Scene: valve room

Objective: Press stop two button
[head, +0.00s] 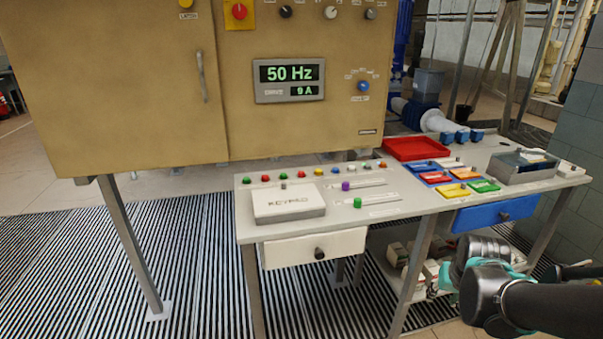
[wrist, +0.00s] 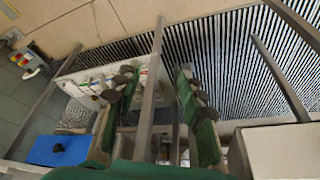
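My gripper's green-padded fingers (wrist: 158,75) are spread apart and empty in the wrist view. In the head view my arm is at the lower right, below the tabletop and well away from the buttons; the fingertips are not clear there.
A red tray (head: 415,148), coloured bins and a grey box (head: 523,167) occupy the right side. The cabinet (head: 125,100) overhangs behind. The blue drawer (wrist: 60,151) and white drawer (wrist: 285,150) flank my gripper.

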